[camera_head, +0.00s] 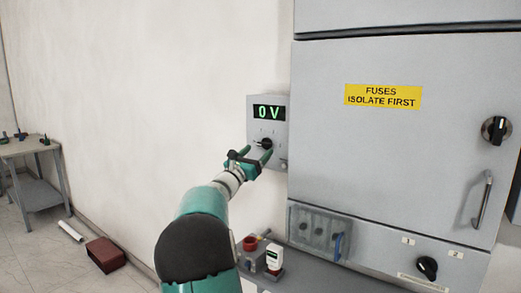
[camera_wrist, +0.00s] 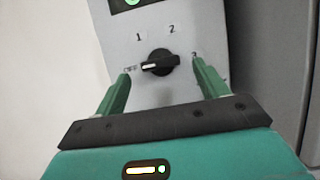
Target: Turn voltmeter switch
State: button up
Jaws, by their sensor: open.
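The voltmeter (camera_head: 281,107) is a grey box on the wall with a green "0 V" display. Its black rotary switch (camera_wrist: 160,63) shows in the wrist view, with marks 1, 2 and 3 around it.
A grey cabinet (camera_head: 390,150) with a yellow "FUSES ISOLATE FIRST" label stands close on the right. Below is a shelf with a red cup (camera_head: 250,243) and a small white device (camera_head: 274,258). A table (camera_head: 30,147) and a brown box (camera_head: 105,254) are far left.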

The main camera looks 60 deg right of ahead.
aim_at(265, 144)
jog(key=shift+x, duration=1.45)
jog(key=c, duration=1)
